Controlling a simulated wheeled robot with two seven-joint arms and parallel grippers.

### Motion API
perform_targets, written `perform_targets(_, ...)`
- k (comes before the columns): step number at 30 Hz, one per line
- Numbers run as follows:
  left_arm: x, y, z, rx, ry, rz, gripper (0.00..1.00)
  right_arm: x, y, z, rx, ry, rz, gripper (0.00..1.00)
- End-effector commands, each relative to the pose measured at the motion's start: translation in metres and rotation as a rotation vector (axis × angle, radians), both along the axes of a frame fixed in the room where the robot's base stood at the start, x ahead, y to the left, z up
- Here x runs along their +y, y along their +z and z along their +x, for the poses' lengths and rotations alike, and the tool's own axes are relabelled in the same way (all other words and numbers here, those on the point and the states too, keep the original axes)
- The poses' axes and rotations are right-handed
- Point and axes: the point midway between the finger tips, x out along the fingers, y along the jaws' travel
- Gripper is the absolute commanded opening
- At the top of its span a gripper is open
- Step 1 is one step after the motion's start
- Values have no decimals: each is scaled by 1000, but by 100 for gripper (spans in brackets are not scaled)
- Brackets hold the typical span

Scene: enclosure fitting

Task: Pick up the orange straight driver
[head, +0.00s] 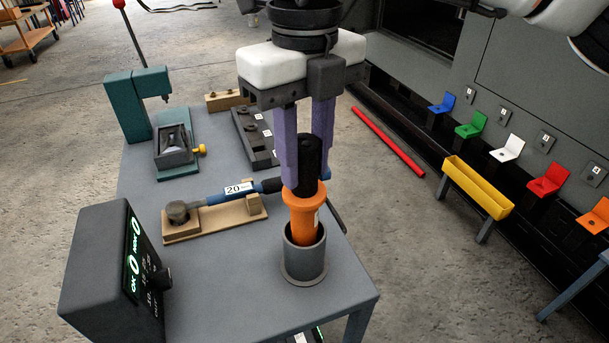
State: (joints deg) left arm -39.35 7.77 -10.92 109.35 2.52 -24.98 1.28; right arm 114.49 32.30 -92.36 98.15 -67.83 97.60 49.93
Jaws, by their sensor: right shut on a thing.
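The orange straight driver (304,217) stands upright with its lower end inside a grey cylindrical holder (304,262) near the table's front right corner. Its upper part is black. My right gripper (308,172) comes down from above, its purple fingers shut on the driver's black upper part. The driver's lower end is hidden inside the holder. My left gripper is not in view.
A blue-handled tool marked 20 (228,192) lies on a wooden cradle beside the driver. A dark display box (100,275) stands at the front left, a green press (128,105) at the back left. A yellow trough (476,186) stands right of the table.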

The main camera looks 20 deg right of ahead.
Motion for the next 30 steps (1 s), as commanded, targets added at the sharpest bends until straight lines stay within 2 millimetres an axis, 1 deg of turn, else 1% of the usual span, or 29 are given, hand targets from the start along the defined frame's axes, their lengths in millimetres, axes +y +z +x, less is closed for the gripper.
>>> perform_targets(5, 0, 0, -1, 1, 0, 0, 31, 1, 11, 1, -6, -1, 4, 0)
perform_targets(8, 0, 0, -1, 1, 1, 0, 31, 1, 22, 1, -7, -1, 3, 0)
perform_targets(11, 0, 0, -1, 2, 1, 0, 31, 1, 37, 1, -6, -1, 4, 0)
perform_targets(20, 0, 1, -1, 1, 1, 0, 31, 1, 97, 0, -6, -1, 4, 0)
perform_targets(24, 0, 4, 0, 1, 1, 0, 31, 1, 127, 0, -6, 0, 4, 0)
perform_targets(27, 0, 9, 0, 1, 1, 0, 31, 1, 148, 0, -6, -2, 3, 0)
perform_targets(29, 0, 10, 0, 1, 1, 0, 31, 1, 157, 0, -6, 0, 3, 0)
perform_targets(30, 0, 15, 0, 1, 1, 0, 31, 0, 165, 0, -6, -1, 0, 0)
